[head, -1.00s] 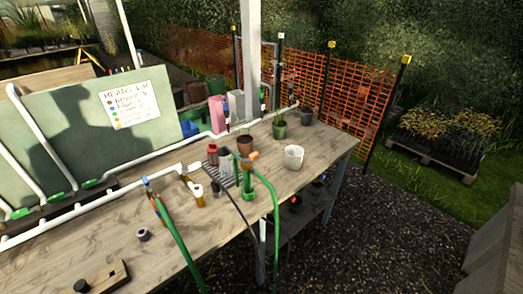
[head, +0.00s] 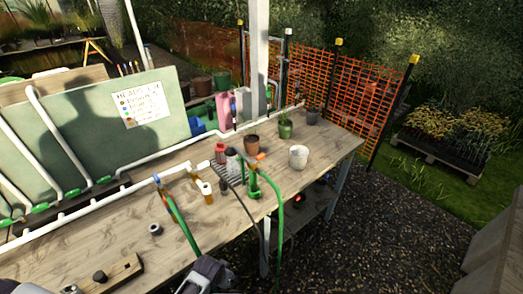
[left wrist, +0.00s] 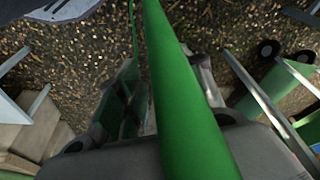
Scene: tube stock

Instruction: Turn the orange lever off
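The orange lever (head: 259,156) sits on top of a green upright fitting (head: 254,183) near the right part of the wooden bench. A green hose hangs from the fitting over the bench's front edge. My left gripper (head: 207,272) shows at the bottom of the head view, low and in front of the bench, well apart from the lever. In the left wrist view its fingers (left wrist: 165,75) look spread, with a green hose (left wrist: 185,110) crossing close to the camera and hiding the gap. The lever is not seen there. My right gripper is not in view.
The bench (head: 115,222) carries a white pot (head: 298,157), a brown pot (head: 249,143), a red bottle (head: 220,153) and white pipes. Gravel (head: 370,235) lies free to the right.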

